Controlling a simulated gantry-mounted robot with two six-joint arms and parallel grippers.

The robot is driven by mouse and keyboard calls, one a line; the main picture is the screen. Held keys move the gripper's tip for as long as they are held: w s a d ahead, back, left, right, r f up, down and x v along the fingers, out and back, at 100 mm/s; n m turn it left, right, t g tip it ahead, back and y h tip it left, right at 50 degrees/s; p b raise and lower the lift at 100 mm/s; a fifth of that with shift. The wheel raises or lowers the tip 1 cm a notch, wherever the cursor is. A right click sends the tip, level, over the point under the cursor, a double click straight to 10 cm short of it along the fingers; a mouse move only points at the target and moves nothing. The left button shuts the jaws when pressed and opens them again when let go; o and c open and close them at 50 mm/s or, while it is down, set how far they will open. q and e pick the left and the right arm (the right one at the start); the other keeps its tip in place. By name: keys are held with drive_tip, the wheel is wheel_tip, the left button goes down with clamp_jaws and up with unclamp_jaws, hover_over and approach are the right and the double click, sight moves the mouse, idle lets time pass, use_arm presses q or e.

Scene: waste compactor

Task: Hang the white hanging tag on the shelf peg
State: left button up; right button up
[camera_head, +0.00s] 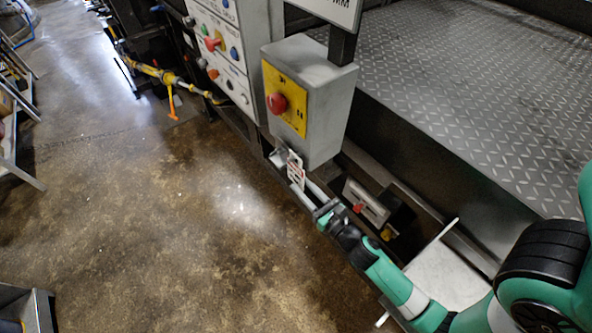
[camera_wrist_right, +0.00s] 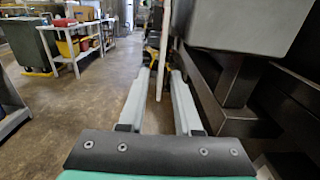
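The white tag (camera_head: 296,170) with dark and red print is upright below the lower left corner of the grey button box. What holds its top is hard to make out. My right gripper (camera_head: 302,190) reaches up to it from the lower right. In the right wrist view the tag (camera_wrist_right: 161,65) shows nearly edge-on as a thin white strip between the two fingers of my right gripper (camera_wrist_right: 160,80). A gap shows on each side of it, so the fingers look open around it. I cannot pick out the shelf peg for certain. My left gripper is not in view.
The grey box (camera_head: 330,85) with a red button overhangs the tag. A pale shelf-like plate (camera_head: 445,275) with thin rods at its edges lies beside my right arm. A dark recess with a small labelled box (camera_head: 365,203) is right of the gripper. The floor (camera_head: 150,230) at left is clear.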

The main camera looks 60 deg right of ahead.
clamp_jaws()
drive_tip(key=shift+r+p, duration=0.55)
drive_tip(key=shift+p, duration=0.05)
idle(0.4)
